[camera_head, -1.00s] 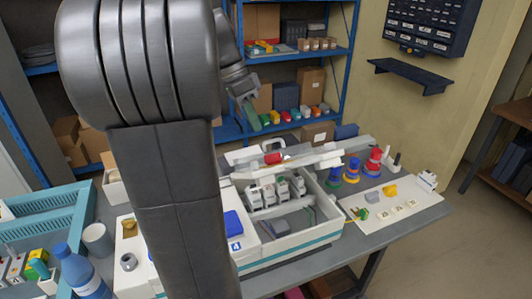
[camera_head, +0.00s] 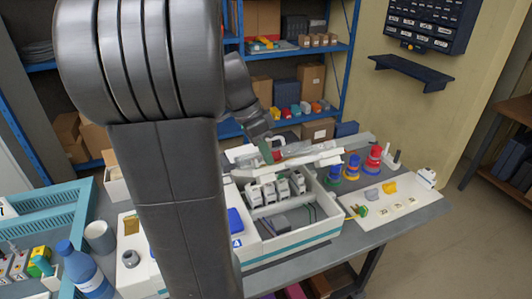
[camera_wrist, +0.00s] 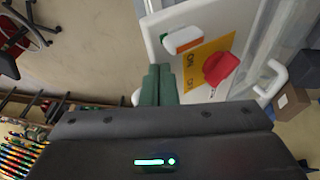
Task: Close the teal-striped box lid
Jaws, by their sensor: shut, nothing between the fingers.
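The teal-striped box (camera_head: 285,248) is a white open box on the table, with several white sockets or switches inside. Its lid (camera_head: 318,158) is raised at the back, seen nearly edge-on. In the wrist view the lid (camera_wrist: 152,38) is a white panel with an orange ON/OFF label (camera_wrist: 203,62) and a red rotary knob (camera_wrist: 221,68). My gripper (camera_head: 266,152) is at the lid's left part, behind or over it. Its green fingers (camera_wrist: 158,85) are shut and empty, close beside the panel's left edge. I cannot tell whether they touch it.
A second white box with a blue patch (camera_head: 235,220) adjoins on the left, partly hidden by my arm. Coloured ring stacks (camera_head: 352,167) and a white board (camera_head: 395,205) stand on the right. A blue bottle (camera_head: 85,272) and teal crate (camera_head: 50,220) are on the left.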

